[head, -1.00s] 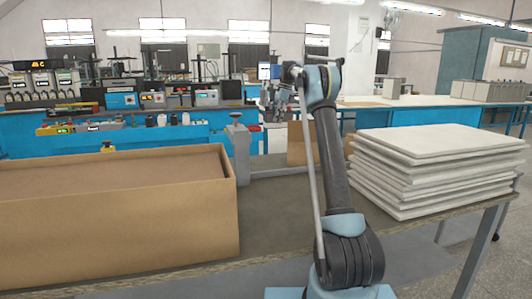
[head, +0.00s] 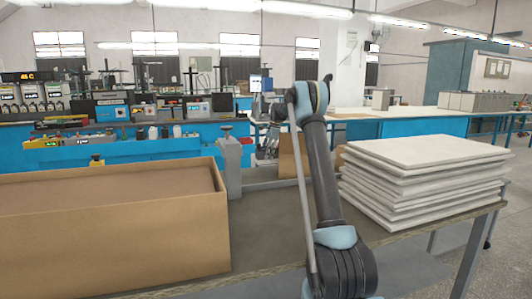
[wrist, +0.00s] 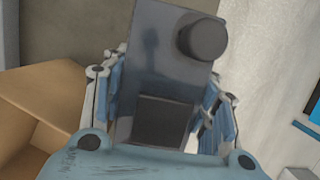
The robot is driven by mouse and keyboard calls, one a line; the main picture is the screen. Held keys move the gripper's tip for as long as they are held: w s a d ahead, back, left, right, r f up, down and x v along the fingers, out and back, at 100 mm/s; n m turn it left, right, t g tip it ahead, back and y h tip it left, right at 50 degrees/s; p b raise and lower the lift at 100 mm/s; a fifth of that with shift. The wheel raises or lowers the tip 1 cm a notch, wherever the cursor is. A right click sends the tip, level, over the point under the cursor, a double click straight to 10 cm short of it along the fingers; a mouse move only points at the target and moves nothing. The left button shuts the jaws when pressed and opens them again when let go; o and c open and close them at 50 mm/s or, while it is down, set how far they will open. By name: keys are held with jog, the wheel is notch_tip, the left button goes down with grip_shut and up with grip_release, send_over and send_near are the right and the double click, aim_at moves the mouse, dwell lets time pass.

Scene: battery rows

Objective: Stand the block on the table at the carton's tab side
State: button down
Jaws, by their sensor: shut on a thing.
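My gripper (head: 267,148) is low beyond the table's far edge side in the head view, small and partly hidden. In the wrist view its fingers (wrist: 160,95) close on both sides of a grey block (wrist: 165,50) with a dark round knob on one end. A brown open carton (wrist: 40,100) lies left of the held block in the wrist view, apart from it. A small brown carton (head: 288,160) stands just right of my gripper in the head view, partly behind my arm. I cannot make out a tab.
A large brown box (head: 120,235) fills the table's left. A grey post with a knob (head: 229,165) stands by its right end. Stacked white boards (head: 420,180) lie at the right. Bare table (head: 268,225) shows between them. Blue benches stand behind.

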jog(key=shift+f, duration=2)
jog(key=c, duration=0.6)
grip_release()
jog(key=v, duration=1.2)
